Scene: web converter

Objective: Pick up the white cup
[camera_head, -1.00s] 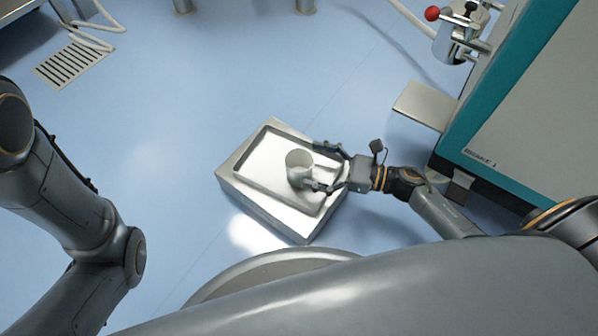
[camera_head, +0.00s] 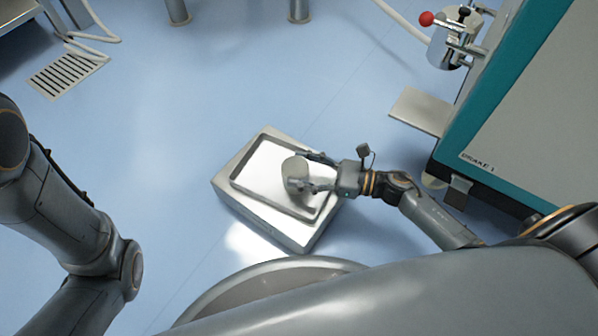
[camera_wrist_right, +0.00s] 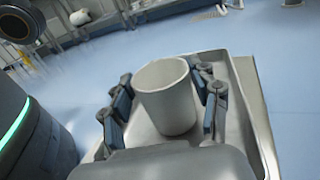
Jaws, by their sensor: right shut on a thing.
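The white cup (camera_head: 294,169) is over the metal tray-topped stand (camera_head: 236,194) in the head view. My right gripper (camera_head: 312,174) comes in from the right and is shut on the cup, one finger on each side. In the right wrist view the cup (camera_wrist_right: 168,96) sits between the two fingers (camera_wrist_right: 166,104), roughly upright with its open rim up. Whether its base touches the tray (camera_wrist_right: 243,84) cannot be told. Of my left side only arm links show in the head view; the left gripper is out of view.
A teal and grey machine (camera_head: 530,120) stands at the right, with a metal shelf (camera_head: 422,110) on its side. A chrome fitting with a red knob (camera_head: 427,18) is above it. A floor drain (camera_head: 66,75) lies at the upper left. The blue floor left of the stand is clear.

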